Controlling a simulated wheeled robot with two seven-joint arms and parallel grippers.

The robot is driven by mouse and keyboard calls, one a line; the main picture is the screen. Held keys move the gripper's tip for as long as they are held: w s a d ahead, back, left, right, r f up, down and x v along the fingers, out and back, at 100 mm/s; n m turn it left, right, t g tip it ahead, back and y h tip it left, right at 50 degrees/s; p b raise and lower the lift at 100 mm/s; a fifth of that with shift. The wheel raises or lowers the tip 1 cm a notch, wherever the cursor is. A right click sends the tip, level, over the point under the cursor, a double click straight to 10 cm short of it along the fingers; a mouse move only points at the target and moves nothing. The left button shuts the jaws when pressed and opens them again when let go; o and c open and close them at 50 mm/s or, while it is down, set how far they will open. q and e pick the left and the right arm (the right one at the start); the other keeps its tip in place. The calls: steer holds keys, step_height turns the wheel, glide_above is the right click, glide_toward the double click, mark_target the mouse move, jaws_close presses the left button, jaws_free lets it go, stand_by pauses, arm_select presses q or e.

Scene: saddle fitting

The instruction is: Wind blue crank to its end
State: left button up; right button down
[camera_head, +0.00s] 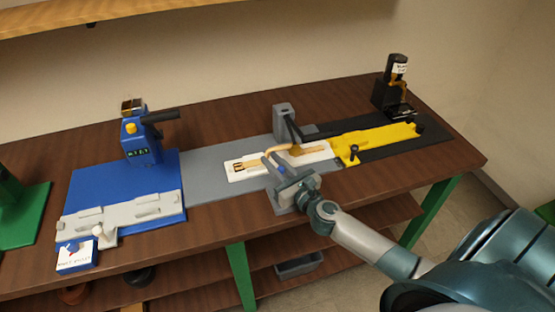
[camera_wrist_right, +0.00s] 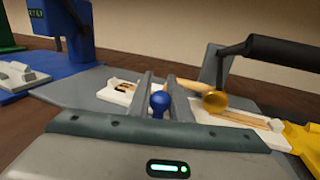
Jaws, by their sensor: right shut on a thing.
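The blue crank shows as a round blue knob (camera_wrist_right: 160,103) in the right wrist view, between the two fingers of my right gripper (camera_wrist_right: 161,88). In the head view, a small blue spot (camera_head: 281,170) shows between the fingers of my right gripper (camera_head: 272,160), at the front of the grey middle station (camera_head: 215,187). The gripper is shut on the knob. The crank's arm and its angle are hidden by the gripper. My left gripper is in neither view.
White pieces (camera_head: 245,166) lie on the grey station, close to my fingers. A dark-handled lever (camera_head: 305,133) stands behind them. A blue station (camera_head: 130,185) is to the left; a yellow fixture (camera_head: 375,143) is to the right. The table's front edge lies under my wrist.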

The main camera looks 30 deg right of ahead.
steer(key=shift+a+n+y, duration=0.25)
steer(key=shift+n+y, duration=0.05)
steer(key=shift+y, duration=0.1)
steer(key=c, duration=1.6)
jaws_free()
steer(key=shift+a, duration=0.1)
steer(key=shift+s+f, duration=0.1)
steer(key=shift+s, duration=0.65)
steer(key=s+b, duration=0.1)
steer(key=s, duration=0.3)
steer(key=s+d+b, duration=0.1)
steer(key=s+b, duration=0.1)
steer(key=s, duration=0.3)
steer(key=s+b, duration=0.1)
steer(key=s, duration=0.4)
steer(key=shift+s+d+b, duration=0.1)
steer(key=shift+d+b, duration=0.3)
steer(key=shift+s+d, duration=0.1)
steer(key=shift+s, duration=0.7)
